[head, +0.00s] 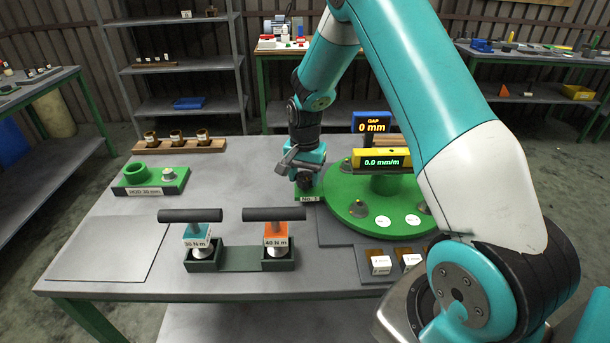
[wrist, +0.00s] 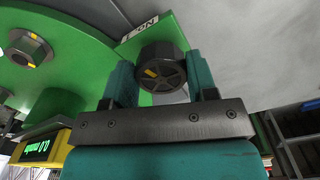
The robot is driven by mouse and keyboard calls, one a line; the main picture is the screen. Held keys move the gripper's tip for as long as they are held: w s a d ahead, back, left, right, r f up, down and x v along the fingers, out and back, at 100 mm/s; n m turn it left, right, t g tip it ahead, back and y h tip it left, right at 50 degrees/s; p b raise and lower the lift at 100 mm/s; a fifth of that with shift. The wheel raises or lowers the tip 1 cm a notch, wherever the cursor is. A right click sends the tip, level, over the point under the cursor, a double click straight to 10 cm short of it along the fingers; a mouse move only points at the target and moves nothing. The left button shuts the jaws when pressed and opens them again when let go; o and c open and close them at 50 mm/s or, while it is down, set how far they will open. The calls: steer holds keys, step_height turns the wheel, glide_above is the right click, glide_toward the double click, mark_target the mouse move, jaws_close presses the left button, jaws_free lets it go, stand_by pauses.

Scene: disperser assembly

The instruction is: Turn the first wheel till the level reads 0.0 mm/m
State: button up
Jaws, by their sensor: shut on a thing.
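The first wheel is a dark knob with a yellow mark (wrist: 162,70) beside the "No. 1" label on the green base. My gripper (wrist: 160,88) is around it, its two teal fingers closed on opposite sides. In the head view my gripper (head: 304,180) points down at the left edge of the round green plate (head: 345,215), and the wheel (head: 304,182) is partly hidden by it. The yellow level (head: 372,160) lies on top of the green hub and its display reads 0.0 mm/m. The level also shows in the wrist view (wrist: 58,148), at a slant.
A blue gap display (head: 371,122) behind the level reads 0 mm. A green block (head: 150,180) stands at the left. The table's front left is clear.

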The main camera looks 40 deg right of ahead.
mark_target(305, 177)
stand_by(0.4)
steer(key=o, duration=0.9)
step_height(305, 177, up, 18)
steer(key=shift+f+b, duration=0.25)
steer(key=shift+b, duration=0.65)
steer(key=s+a+r+n+y, duration=0.2)
steer(key=s+a+r+n, duration=0.1)
steer(key=s+a+n, duration=1.05)
steer(key=s+a, duration=0.2)
steer(key=s, duration=0.2)
steer(key=s+a+n+y, duration=0.1)
steer(key=s+a+n, duration=0.1)
steer(key=s+a, duration=0.2)
steer(key=s+a+n+y, duration=0.1)
steer(key=s+a+n, duration=0.1)
steer(key=s+a, duration=0.2)
steer(key=shift+s+f+n, duration=0.15)
steer(key=shift+s, duration=0.45)
steer(key=shift+s+f+n, duration=0.1)
steer(key=shift+s+f, duration=0.05)
steer(key=shift+s, duration=0.45)
